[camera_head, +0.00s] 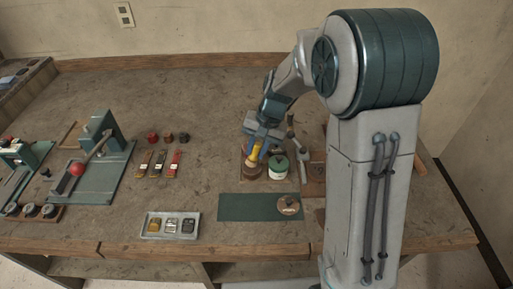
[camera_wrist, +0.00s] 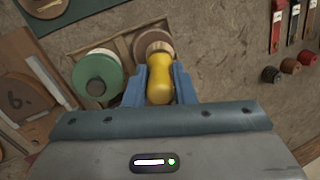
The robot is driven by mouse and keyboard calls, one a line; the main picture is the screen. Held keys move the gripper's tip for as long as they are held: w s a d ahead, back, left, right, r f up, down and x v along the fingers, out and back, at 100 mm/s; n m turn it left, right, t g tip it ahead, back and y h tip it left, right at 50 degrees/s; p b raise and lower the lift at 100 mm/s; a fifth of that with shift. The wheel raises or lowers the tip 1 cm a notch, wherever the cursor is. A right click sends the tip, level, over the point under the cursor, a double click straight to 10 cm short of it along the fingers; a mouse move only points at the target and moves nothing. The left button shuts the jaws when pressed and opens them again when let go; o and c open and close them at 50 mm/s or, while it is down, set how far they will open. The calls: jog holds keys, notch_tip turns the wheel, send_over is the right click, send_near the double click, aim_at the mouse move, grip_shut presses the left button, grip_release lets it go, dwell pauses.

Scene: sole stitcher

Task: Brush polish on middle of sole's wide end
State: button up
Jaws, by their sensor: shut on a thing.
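My gripper (camera_head: 258,147) is shut on the yellow handle (camera_wrist: 160,78) of the brush. The blue fingers (camera_wrist: 158,88) press it from both sides in the wrist view. A round brown piece (camera_wrist: 153,45) is at the handle's far end, low in a wooden tray; I cannot tell whether it is the brush head or a pot. A white pot with a green lid (camera_head: 278,166) stands beside it. The green lid shows in the wrist view too (camera_wrist: 98,75). A tan rounded piece, perhaps the sole (camera_head: 288,205), lies on the right end of the green mat (camera_head: 245,207).
A pale tray (camera_head: 170,225) with several small items is at the front. Several brushes or tools (camera_head: 158,164) and small knobs (camera_head: 168,137) lie left of my gripper. A green-based machine with a red knob (camera_head: 78,168) stands farther left. Wooden boards (camera_wrist: 20,95) lie beside the green-lidded pot.

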aim_at(256, 144)
jog(key=shift+f+b, duration=0.45)
jog(key=shift+f, duration=0.2)
dwell(1.3)
jog(key=shift+r, duration=0.1)
jog(key=shift+r+p, duration=2.55)
jog(key=shift+r, duration=0.95)
grip_shut()
jog(key=shift+f, duration=0.1)
